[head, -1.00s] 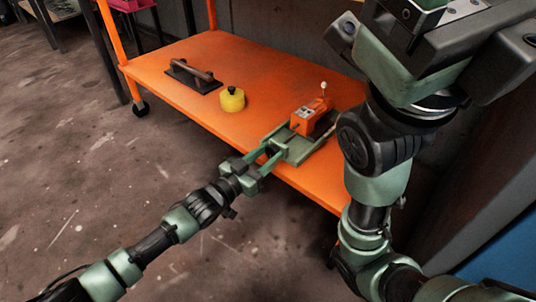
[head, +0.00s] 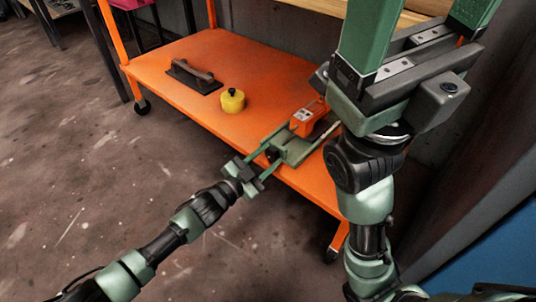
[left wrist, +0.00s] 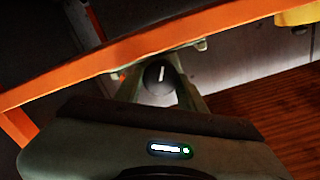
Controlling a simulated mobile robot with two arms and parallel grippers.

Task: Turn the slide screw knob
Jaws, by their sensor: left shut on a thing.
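The slide screw knob (left wrist: 158,76) is dark and round with a pale mark on its face. It sits at the front end of a green slide base (head: 297,152) that carries an orange block (head: 309,117). My left gripper (head: 269,157) reaches in from the lower left. It is shut on the knob, with one finger on each side, as the left wrist view (left wrist: 158,88) also shows. My right gripper (head: 418,22) is large in the foreground at upper right. Its green fingers are wide apart, tips cut off by the frame, and it hides part of the block's right side.
The base stands near the front edge of an orange cart shelf (head: 180,67). A yellow weight-like object (head: 232,101) and a dark plate with a handle (head: 194,77) stand farther left. The shelf is bare between them and around them. Open floor lies in front.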

